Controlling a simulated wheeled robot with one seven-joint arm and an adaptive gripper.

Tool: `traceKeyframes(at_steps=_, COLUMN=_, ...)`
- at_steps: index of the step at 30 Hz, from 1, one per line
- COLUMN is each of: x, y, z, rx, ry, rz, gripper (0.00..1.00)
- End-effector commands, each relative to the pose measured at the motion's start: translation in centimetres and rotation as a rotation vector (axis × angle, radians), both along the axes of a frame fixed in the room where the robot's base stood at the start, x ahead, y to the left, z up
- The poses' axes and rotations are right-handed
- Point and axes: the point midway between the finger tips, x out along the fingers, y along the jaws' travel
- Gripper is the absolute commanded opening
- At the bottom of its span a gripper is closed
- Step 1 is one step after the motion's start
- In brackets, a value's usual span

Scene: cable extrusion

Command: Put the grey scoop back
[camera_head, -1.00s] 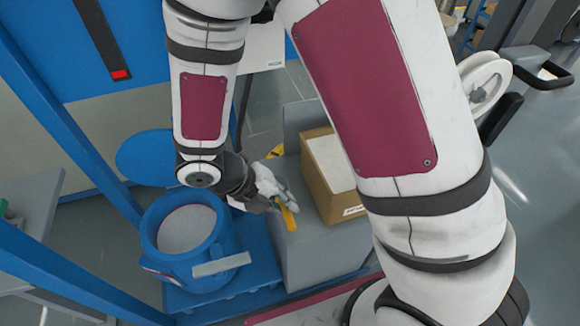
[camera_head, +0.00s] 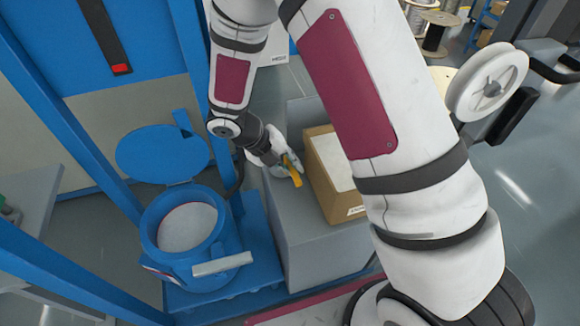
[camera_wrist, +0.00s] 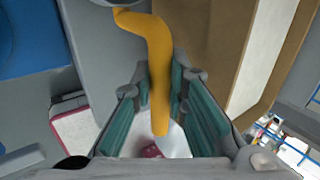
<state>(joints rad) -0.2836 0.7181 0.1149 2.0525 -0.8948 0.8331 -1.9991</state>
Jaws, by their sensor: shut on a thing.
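My gripper (camera_head: 284,164) is shut on the orange handle (camera_head: 293,172) of the grey scoop, above the grey block and left of the cardboard box. In the wrist view the handle (camera_wrist: 158,80) runs between the green finger pads of my gripper (camera_wrist: 160,88). Its far end bends left at the top, where a small grey part (camera_wrist: 118,3) of the scoop is cut off by the frame edge. The rest of the scoop is hidden or out of view.
A grey block (camera_head: 295,235) stands below, with an open cardboard box (camera_head: 342,212) on it. A blue drum (camera_head: 160,262) holding pale material is at left, its round blue lid (camera_head: 160,152) open.

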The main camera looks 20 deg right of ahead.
Motion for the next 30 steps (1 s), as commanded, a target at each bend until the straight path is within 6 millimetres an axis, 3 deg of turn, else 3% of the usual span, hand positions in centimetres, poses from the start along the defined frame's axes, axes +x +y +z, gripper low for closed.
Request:
traceKeyframes(at_steps=12, x=0.0, y=0.0, z=-0.9, rx=-0.001, ry=-0.001, rz=0.001, gripper=0.00)
traceKeyframes(at_steps=13, x=0.0, y=0.0, z=-0.9, rx=0.000, ry=-0.001, rz=0.001, gripper=0.19)
traceKeyframes(at_steps=15, x=0.0, y=0.0, z=-0.8, rx=0.000, ry=-0.001, rz=0.001, gripper=0.34)
traceKeyframes(at_steps=25, x=0.0, y=0.0, z=-0.7, rx=0.000, ry=-0.001, rz=0.001, gripper=0.34)
traceKeyframes(at_steps=30, x=0.0, y=0.9, z=0.7, rx=0.002, ry=-0.005, rz=0.002, gripper=0.34)
